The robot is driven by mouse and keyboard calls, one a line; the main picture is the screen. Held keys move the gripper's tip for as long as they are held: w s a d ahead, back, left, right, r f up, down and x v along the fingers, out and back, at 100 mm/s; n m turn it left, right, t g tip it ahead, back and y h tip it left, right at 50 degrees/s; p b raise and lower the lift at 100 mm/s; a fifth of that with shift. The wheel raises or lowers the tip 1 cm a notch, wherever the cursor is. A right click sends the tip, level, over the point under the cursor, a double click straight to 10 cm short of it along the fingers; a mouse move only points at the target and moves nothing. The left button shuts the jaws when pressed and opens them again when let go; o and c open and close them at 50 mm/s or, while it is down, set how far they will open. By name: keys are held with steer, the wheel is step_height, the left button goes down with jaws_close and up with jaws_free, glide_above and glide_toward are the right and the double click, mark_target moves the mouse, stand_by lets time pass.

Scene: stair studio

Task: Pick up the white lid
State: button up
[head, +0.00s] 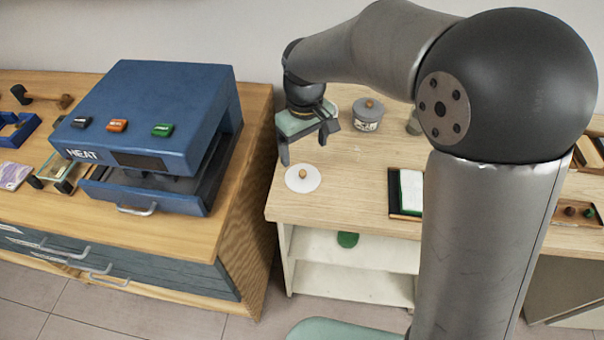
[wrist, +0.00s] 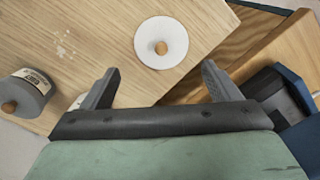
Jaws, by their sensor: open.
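The white lid (head: 303,178) is a flat round disc with a small wooden knob, lying near the left front corner of the light wooden table. It also shows in the wrist view (wrist: 150,36), ahead of the fingertips. My gripper (head: 306,154) is open and empty above the table, just behind and above the lid. In the wrist view its two fingers (wrist: 163,78) are spread apart, with the lid beyond them and not touching.
A labelled jar (head: 368,116) with a knobbed lid stands behind, right of the gripper. A green-and-white pad on a dark board (head: 408,192) lies to the right. A blue machine (head: 150,115) stands on the left cabinet, across a gap. The tabletop (head: 350,190) right of the lid is clear.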

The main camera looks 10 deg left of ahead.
mark_target(303, 172)
step_height(303, 172, down, 9)
steer(key=shift+a+r+p, duration=0.1)
steer(key=shift+a+p, duration=0.05)
steer(key=shift+p, duration=0.75)
jaws_close()
